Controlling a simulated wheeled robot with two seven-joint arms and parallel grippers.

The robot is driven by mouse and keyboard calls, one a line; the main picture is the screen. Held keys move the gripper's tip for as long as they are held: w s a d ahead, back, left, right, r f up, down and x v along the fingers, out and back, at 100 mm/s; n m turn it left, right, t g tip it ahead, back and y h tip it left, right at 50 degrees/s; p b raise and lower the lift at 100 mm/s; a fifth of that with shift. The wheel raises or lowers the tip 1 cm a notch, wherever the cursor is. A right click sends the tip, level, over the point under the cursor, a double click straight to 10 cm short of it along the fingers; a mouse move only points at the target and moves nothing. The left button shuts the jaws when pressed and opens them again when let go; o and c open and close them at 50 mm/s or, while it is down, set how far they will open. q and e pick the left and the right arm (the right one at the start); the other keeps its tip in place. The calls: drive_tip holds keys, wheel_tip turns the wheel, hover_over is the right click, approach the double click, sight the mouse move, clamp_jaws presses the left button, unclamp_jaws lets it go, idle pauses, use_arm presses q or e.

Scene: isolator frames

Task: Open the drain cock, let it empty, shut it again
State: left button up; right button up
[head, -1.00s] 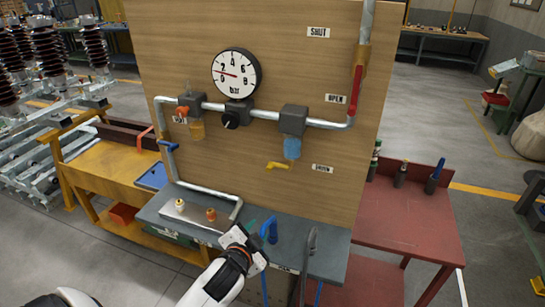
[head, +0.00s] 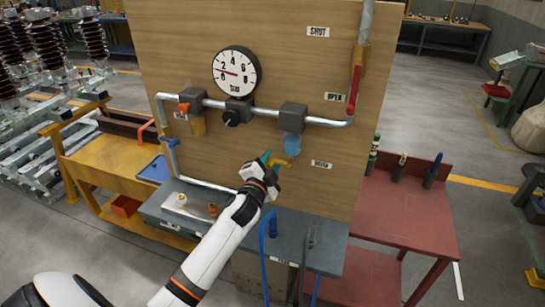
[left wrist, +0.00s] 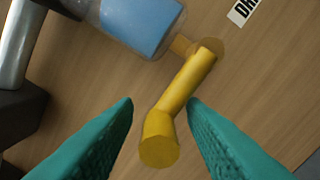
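I cannot tell whether the right-hand finger touches the lever. My right gripper is out of view.
A pressure gauge (head: 237,72) has its needle between 0 and 2. A red lever (head: 354,90) hangs by the OPEN label on the right pipe. A grey bench (head: 312,253) with a blue hook-shaped tool (head: 264,244) lies below. A red table (head: 405,215) stands at right.

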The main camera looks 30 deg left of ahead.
use_arm(q)
drive_tip(key=shift+x, duration=0.85)
drive_tip(key=c, duration=0.8)
drive_tip(key=shift+r, duration=0.1)
